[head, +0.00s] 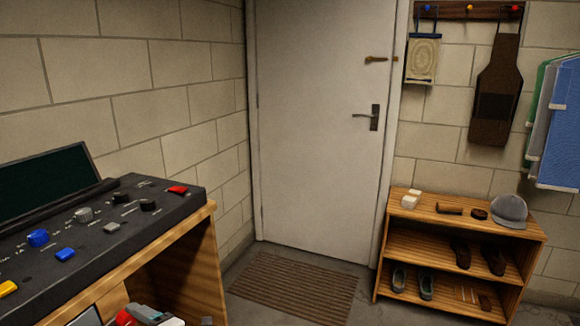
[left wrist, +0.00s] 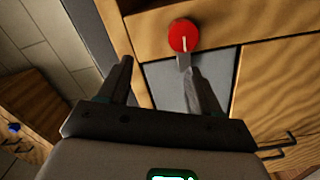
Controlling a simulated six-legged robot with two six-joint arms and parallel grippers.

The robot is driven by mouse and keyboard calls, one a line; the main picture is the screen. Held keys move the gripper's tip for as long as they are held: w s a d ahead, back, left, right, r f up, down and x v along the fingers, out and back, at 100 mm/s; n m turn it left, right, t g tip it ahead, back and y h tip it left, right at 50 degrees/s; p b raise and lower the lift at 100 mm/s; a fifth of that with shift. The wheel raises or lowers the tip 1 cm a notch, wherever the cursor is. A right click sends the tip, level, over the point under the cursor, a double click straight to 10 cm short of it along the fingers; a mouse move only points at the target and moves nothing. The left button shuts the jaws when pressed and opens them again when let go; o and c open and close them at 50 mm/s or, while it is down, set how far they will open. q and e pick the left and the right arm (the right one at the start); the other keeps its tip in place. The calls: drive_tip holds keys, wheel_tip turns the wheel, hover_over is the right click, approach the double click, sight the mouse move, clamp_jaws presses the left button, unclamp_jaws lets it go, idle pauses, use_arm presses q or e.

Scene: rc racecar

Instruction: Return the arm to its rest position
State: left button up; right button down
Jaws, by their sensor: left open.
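My left gripper (left wrist: 158,70) is open in the left wrist view, its two dark fingers apart. A round red knob (left wrist: 184,36) with a pale mark is on the wooden desk front, just beyond the right fingertip. A grey strip lies under the knob, beside that finger; I cannot tell whether they touch. Nothing shows clasped between the fingers. In the head view, a red part (head: 125,318) shows at the bottom edge beside a grey piece that looks like part of my left gripper, mostly cut off. My right gripper is not in view.
A dark control console (head: 100,225) with coloured buttons sits on the wooden desk (head: 185,250) at left. A white door (head: 315,120), brown floor mat (head: 293,287) and wooden shoe rack (head: 465,235) stand beyond. Desk drawer handles (left wrist: 275,152) show at right in the wrist view.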

use_arm(q)
drive_tip(key=m+h+p, duration=0.1)
drive_tip(key=m+p, duration=0.1)
drive_tip(key=f+m+t+h+p, duration=0.1)
drive_tip(key=m+h+p, duration=0.1)
drive_tip(key=f+m+t+h+p, duration=0.1)
drive_tip(key=m+h+p, duration=0.1)
drive_tip(key=shift+a+f+m+p, duration=0.15)
drive_tip(key=shift+a+m+p, duration=0.15)
drive_tip(key=shift+m+p, duration=0.1)
drive_tip(key=s+d+f+m+g+h+p, duration=0.1)
drive_tip(key=s+d+f+m+h+p, duration=0.5)
drive_tip(key=s+d+f+m+h, duration=0.15)
drive_tip(key=s+d+f+m+g+h, duration=0.3)
drive_tip(key=s+d+m+g+h, duration=0.1)
drive_tip(key=s, duration=0.5)
drive_tip(key=s+d+f+m+g+h, duration=0.2)
drive_tip(key=s+d+m+g+h, duration=0.2)
drive_tip(key=s+d+m, duration=0.2)
drive_tip(key=s+d, duration=0.2)
drive_tip(key=s, duration=0.1)
drive_tip(key=shift+d+f, duration=0.35)
drive_tip(key=shift+f, duration=0.05)
drive_tip(key=shift+w, duration=0.15)
drive_tip(key=c, duration=0.4)
drive_tip(key=shift+a, duration=0.1)
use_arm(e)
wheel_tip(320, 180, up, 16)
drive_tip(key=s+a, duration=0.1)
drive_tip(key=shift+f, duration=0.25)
